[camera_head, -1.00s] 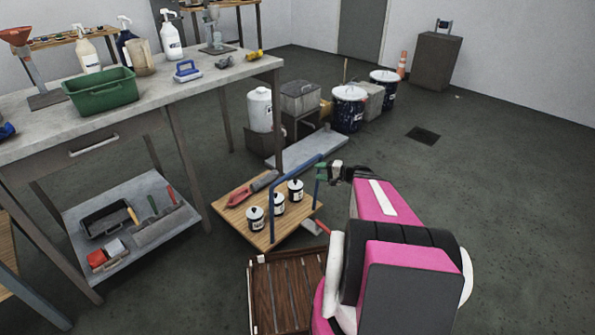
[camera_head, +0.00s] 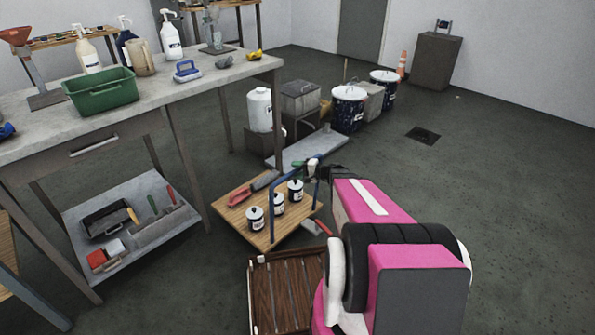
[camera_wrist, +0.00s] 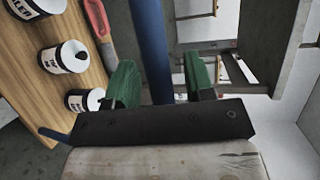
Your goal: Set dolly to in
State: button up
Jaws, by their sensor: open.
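The dolly (camera_head: 236,216) is a low wooden deck with a blue tubular handle (camera_head: 271,205) along its right side. It stands on the floor just right of the workbench, turned at an angle. Several small labelled cans and a red-handled tool ride on it. My gripper (camera_head: 306,169) is at the handle's upper right end. In the wrist view, my gripper's green fingers (camera_wrist: 160,78) are apart, with the blue handle bar (camera_wrist: 150,40) running between them. Whether they touch it I cannot tell. The dolly's wheels are hidden.
The workbench (camera_head: 215,90) with a lower shelf stands left of the dolly. A slatted wooden crate (camera_head: 287,290) lies in front. A pale flat platform (camera_head: 310,148), a white jug (camera_head: 260,110) and paint buckets (camera_head: 348,108) stand behind. Floor to the right is clear.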

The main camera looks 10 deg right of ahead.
grip_shut()
jog(key=w+a, duration=0.9)
jog(key=w, duration=0.3)
jog(key=w+a, duration=0.9)
jog(key=w, duration=0.4)
jog(key=w+a, duration=0.9)
jog(key=w, duration=0.3)
jog(key=shift+w+a, duration=0.15)
jog(key=shift+w, duration=0.2)
jog(key=shift+w, duration=0.1)
grip_release()
jog(key=v, duration=1)
jog(key=shift+s+d, duration=0.25)
jog(key=shift+s, duration=0.05)
